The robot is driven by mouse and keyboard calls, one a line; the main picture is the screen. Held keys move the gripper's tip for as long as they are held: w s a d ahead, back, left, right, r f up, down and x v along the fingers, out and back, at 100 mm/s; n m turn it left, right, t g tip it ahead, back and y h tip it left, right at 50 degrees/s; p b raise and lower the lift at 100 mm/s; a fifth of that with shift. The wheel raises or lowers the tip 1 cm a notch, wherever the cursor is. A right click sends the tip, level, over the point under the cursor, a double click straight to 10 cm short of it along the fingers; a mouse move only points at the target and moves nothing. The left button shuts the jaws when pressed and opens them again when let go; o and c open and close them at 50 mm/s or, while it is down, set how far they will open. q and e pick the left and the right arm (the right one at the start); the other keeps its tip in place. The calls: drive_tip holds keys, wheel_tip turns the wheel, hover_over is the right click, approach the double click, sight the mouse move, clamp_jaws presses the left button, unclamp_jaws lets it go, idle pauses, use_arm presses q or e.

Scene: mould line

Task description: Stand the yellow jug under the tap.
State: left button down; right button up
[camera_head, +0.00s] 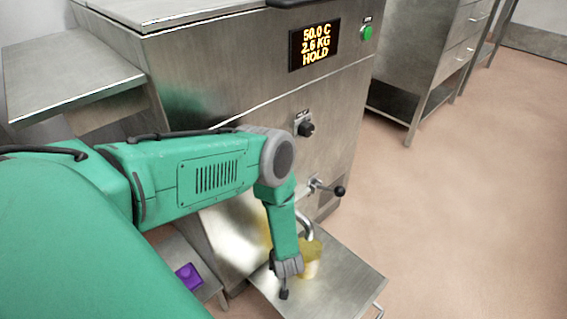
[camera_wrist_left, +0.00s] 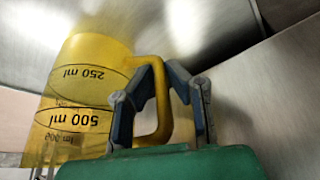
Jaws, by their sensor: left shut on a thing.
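The yellow jug (camera_head: 313,256) is partly hidden behind my left gripper (camera_head: 286,280) in the head view. In the left wrist view the jug (camera_wrist_left: 85,100) shows 250 ml and 500 ml marks, and its handle passes between the fingers of my left gripper (camera_wrist_left: 165,85), which is shut on it. The tap (camera_head: 306,224), a bent metal spout with a black-knobbed lever, comes out of the machine front just above the jug. The jug is at or close under the spout, over a steel shelf (camera_head: 350,275). I cannot tell whether its base touches the shelf. My right gripper is out of view.
The steel machine (camera_head: 240,85) carries a display (camera_head: 314,45) reading 50.0 C, 2.6 KG, HOLD, a green button (camera_head: 367,33) and a black knob (camera_head: 306,129). A purple object (camera_head: 188,276) lies on a lower surface at left. Open floor is at right.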

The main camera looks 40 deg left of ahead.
use_arm(q)
drive_tip(key=c, duration=1.6)
unclamp_jaws()
drive_tip(key=shift+f, duration=0.1)
drive_tip(key=s+d+r+m+h+p, duration=0.1)
drive_tip(key=s+d+r+m+p, duration=0.25)
drive_tip(key=r, duration=0.55)
drive_tip(key=s+d+r+m+h+p, duration=0.1)
drive_tip(key=s+d+r+m+p, duration=0.1)
drive_tip(key=s+r, duration=0.5)
drive_tip(key=s+r+m, duration=0.1)
drive_tip(key=s+r, duration=0.2)
drive_tip(key=r, duration=0.1)
drive_tip(key=s+r+m+g+h, duration=0.1)
drive_tip(key=s+r+m, duration=0.1)
drive_tip(key=r, duration=0.3)
drive_tip(key=s+r+m+g, duration=0.1)
drive_tip(key=s+r+m, duration=0.1)
drive_tip(key=s+r, duration=0.2)
drive_tip(key=shift+s+a+r+m, duration=0.15)
drive_tip(key=shift+s+m, duration=0.05)
drive_tip(key=shift+m, duration=0.05)
